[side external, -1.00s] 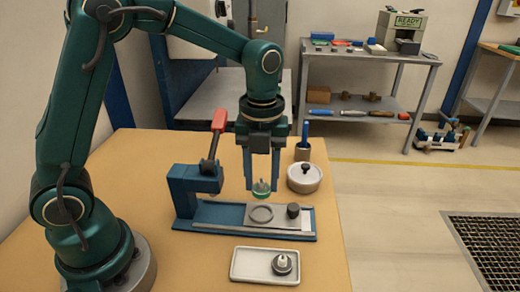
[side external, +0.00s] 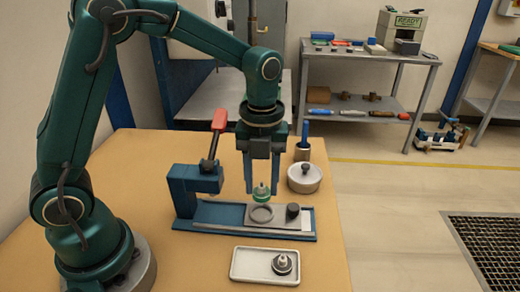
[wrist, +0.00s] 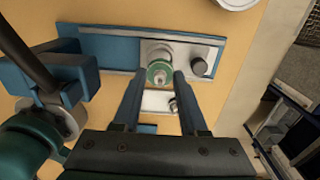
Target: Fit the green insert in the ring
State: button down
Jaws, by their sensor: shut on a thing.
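The green insert (side external: 261,194) has a pale knob on top and hangs between the fingertips of my gripper (side external: 262,190), which is shut on it. The ring (side external: 262,214) lies on the grey plate of the blue fixture, just below the insert in the side external view. A small gap shows between insert and ring there. In the wrist view the insert (wrist: 159,72) is between the two fingertips (wrist: 157,80) and covers most of the ring; a pale rim shows around its far side. I cannot tell how well they are centred.
The blue fixture (side external: 215,213) carries a red-handled lever (side external: 219,120) on its left and a dark knob (side external: 293,211) right of the ring. A white tray (side external: 245,277) with a dark round part (side external: 282,264) lies in front. A lidded pot (side external: 304,178) stands behind right.

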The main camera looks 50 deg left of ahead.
jog(key=shift+f, duration=2.4)
dwell(1.7)
jog(key=shift+c, duration=1.8)
grip_release()
jog(key=shift+o, duration=1.2)
jog(key=shift+r, duration=0.1)
jog(key=shift+r, duration=3.45)
